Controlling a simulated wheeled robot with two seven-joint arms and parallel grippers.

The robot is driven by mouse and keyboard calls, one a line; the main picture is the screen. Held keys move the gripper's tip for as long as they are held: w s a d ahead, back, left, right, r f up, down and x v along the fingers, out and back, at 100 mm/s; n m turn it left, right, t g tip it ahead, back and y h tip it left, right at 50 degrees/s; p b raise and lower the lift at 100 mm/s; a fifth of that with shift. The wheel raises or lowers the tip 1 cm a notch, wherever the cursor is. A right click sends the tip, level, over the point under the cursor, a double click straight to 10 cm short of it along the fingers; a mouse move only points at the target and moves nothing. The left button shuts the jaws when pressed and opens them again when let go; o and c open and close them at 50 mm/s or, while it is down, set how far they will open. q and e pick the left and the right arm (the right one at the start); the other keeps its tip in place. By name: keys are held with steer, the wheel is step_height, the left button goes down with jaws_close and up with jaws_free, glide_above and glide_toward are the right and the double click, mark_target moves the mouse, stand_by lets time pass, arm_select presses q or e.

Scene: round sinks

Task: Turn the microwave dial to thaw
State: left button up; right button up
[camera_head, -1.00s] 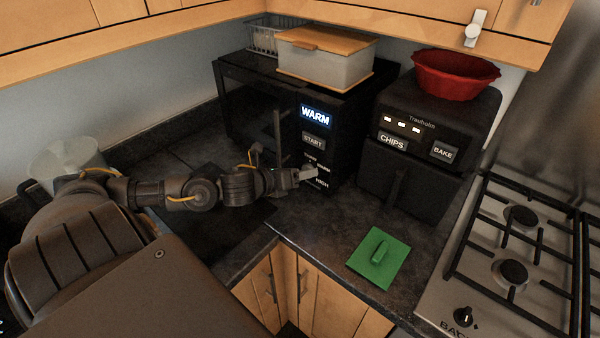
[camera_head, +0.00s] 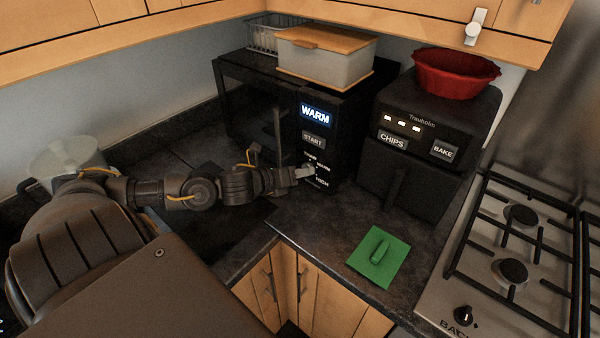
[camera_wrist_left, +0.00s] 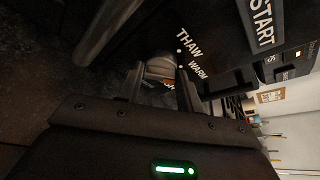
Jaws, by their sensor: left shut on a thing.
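The black microwave (camera_head: 250,105) stands in the back corner of the counter. Its display (camera_head: 315,115) reads WARM, with a START button (camera_head: 314,139) below. My left gripper (camera_head: 308,172) is at the dial, low on the control panel. In the left wrist view the gripper (camera_wrist_left: 160,85) is shut on the round grey dial (camera_wrist_left: 160,66), a finger on either side. The THAW label (camera_wrist_left: 189,44) and WARM label (camera_wrist_left: 198,72) show beside the dial. The fingers hide part of the dial, and its exact pointer direction is unclear. My right gripper is not in view.
A container with a wooden lid (camera_head: 325,65) sits on the microwave. An air fryer (camera_head: 430,125) with a red bowl (camera_head: 455,78) on top stands to the right. A green item (camera_head: 378,257) lies on the counter before them, left of the gas hob (camera_head: 515,260).

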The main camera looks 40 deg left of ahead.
arm_select(q)
steer(key=n, duration=0.1)
steer(key=n+t+h, duration=0.1)
steer(key=n, duration=0.1)
steer(key=n+h, duration=0.1)
steer(key=shift+a+f+n, duration=0.15)
steer(key=shift+f+n, duration=0.1)
steer(key=shift+n, duration=0.05)
steer(key=n+t+h, duration=0.1)
steer(key=n, duration=0.3)
steer(key=shift+f+t, duration=0.1)
steer(key=shift+t, duration=0.3)
stand_by(0.3)
steer(key=o, duration=1)
steer(key=shift+c, duration=0.2)
steer(key=shift+s, duration=0.1)
